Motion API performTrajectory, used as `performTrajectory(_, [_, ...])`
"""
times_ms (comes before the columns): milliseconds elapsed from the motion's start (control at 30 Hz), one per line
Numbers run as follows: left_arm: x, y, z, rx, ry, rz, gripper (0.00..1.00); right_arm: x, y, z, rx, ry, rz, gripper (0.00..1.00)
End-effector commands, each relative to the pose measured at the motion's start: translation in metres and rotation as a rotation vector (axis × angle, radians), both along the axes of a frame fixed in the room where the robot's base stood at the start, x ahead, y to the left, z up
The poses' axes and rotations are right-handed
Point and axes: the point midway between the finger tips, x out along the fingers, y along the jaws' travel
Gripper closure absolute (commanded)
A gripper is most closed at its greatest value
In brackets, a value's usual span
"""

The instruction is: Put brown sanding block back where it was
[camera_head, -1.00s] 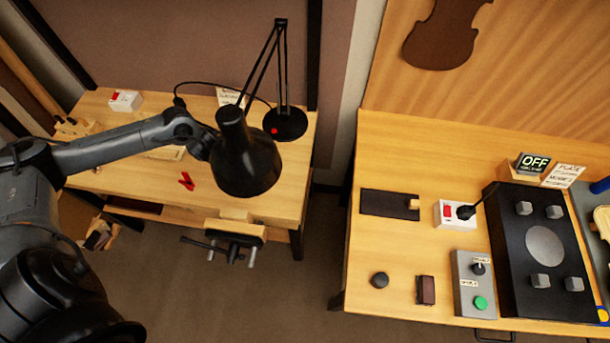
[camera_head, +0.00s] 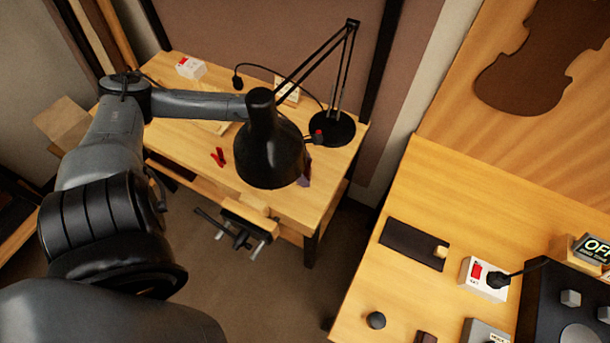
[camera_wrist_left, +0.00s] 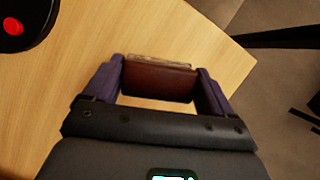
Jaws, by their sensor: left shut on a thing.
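The brown sanding block (camera_wrist_left: 158,82) is in the left wrist view, dark red-brown with a paler edge. It lies between the two purple fingers of my left gripper (camera_wrist_left: 161,76), which is shut on it. Below it is the pale wooden top of the left bench (camera_wrist_left: 100,32); I cannot tell whether the block touches it. In the head view the black lamp shade (camera_head: 270,150) hides most of my left gripper (camera_head: 305,172) and the block; only a bit of purple shows at the shade's right. My right gripper is out of view.
The round lamp base (camera_head: 335,128) with a red button stands near the gripper. A red clamp-like item (camera_head: 218,157) lies on the bench, and a vise (camera_head: 245,228) is at its front edge. The right bench (camera_head: 390,290) holds a dark mat (camera_head: 413,243) and a socket box (camera_head: 483,279).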

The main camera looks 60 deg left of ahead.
Motion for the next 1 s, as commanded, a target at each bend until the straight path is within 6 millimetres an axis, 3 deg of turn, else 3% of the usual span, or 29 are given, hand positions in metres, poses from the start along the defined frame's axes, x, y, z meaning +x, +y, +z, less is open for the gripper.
performTrajectory(233, [0.000, -0.001, -0.032, -0.003, 0.001, 0.001, 0.44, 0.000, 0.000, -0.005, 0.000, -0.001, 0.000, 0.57])
performTrajectory(733, [-0.001, 0.000, -0.040, 0.000, 0.001, -0.001, 0.44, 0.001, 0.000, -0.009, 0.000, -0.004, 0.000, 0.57])
performTrajectory(767, [-0.001, -0.001, -0.040, 0.001, 0.002, -0.001, 0.14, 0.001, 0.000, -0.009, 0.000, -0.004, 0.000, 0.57])
performTrajectory(800, [-0.001, 0.000, -0.039, 0.001, 0.002, -0.001, 0.07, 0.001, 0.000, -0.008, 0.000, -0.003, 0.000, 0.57])
performTrajectory(867, [-0.001, -0.001, -0.039, 0.000, 0.003, -0.001, 0.00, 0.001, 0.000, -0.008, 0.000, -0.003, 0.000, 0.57])
performTrajectory(1000, [-0.001, -0.001, -0.039, 0.000, 0.003, -0.001, 0.00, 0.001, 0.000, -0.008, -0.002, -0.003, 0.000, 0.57])
